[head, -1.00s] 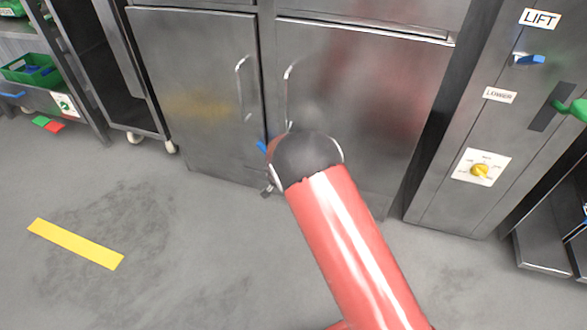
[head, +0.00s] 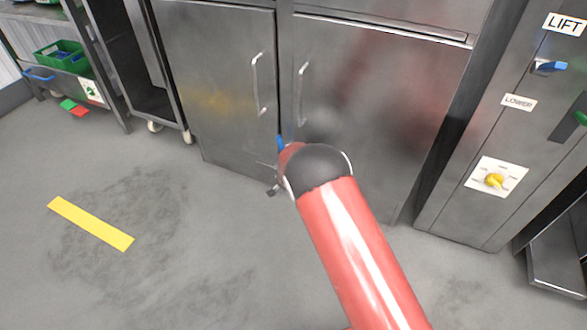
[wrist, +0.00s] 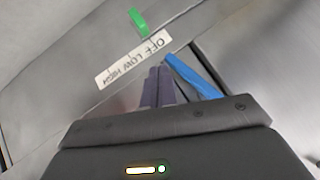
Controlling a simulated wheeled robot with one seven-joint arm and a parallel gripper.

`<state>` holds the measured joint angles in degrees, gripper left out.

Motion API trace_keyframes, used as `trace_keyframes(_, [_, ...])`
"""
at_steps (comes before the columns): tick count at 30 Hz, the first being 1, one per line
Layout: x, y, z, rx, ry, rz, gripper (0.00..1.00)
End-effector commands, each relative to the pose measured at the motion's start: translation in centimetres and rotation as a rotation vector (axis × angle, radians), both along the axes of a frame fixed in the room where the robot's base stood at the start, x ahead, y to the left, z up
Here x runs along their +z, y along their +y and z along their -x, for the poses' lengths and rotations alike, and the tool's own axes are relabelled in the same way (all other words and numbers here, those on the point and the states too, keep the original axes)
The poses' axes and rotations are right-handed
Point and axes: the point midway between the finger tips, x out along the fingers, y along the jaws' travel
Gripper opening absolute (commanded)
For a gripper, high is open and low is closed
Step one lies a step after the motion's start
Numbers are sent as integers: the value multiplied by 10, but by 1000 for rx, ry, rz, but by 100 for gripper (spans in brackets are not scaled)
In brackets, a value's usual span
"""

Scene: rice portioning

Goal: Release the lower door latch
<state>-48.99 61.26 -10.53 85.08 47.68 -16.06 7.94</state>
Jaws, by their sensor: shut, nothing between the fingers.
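A blue lever, which looks like the lower door latch (head: 281,143), shows low at the gap between the two steel doors, just above my wrist in the head view. In the wrist view the blue lever (wrist: 195,76) slants close along the right side of my gripper (wrist: 160,70). The two dark fingers are together with nothing between them. I cannot tell whether they touch the lever. In the head view my red arm and its dark joint hide most of the gripper and the lever's lower part. Both doors look closed.
Two vertical handles (head: 257,84) (head: 302,93) flank the door gap. A control panel with a yellow knob (head: 495,181) and a blue lever (head: 550,66) stands right. In the wrist view a green lever (wrist: 138,21) sits by an OFF LOW HIGH label (wrist: 133,64). Floor at left is open.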

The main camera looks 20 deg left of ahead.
Motion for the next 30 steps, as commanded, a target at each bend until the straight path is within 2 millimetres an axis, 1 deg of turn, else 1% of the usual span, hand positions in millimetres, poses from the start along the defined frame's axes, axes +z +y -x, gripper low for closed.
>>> trace_keyframes(4, [3,0,0,0,0,0,0])
trace_keyframes(12, [16,0,0,0,0,0,0])
trace_keyframes(23, [16,-1,0,0,0,0,0])
trace_keyframes(26, [17,-3,-3,-2,0,0,0])
trace_keyframes(30, [21,-15,-14,-4,-2,0,0])
